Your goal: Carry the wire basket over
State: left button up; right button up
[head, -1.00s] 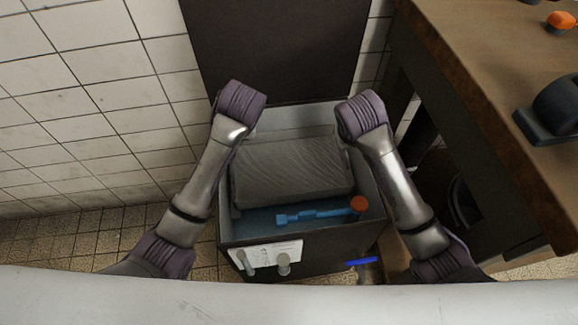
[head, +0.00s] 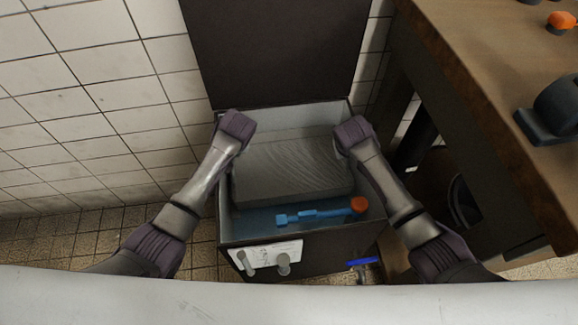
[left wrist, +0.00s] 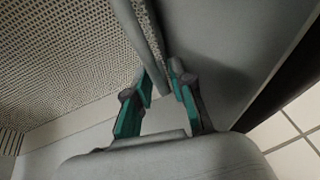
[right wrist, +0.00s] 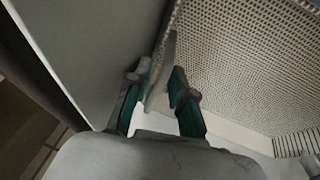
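The grey wire basket (head: 290,170) sits inside the open tank, with fine mesh in the wrist views. My left gripper reaches down at the basket's left side; its fingers (left wrist: 163,85) are apart, with a thin grey strip of the basket (left wrist: 150,45) running between them. My right gripper is at the basket's right side; its fingers (right wrist: 160,88) are also apart, with a flat grey strip (right wrist: 163,75) between them. A gap shows beside each strip. In the head view my wrists hide both fingers.
The tank (head: 230,228) has a raised dark lid (head: 275,50) behind it. A blue tool with an orange end (head: 318,214) lies in front of the basket. A wooden bench (head: 480,90) stands close on the right, a tiled wall (head: 90,90) on the left.

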pick_arm(q)
grip_shut()
pick_arm(e)
grip_shut()
pick_arm(q)
jog(key=shift+r, duration=0.15)
pick_arm(e)
jog(key=shift+r, duration=0.15)
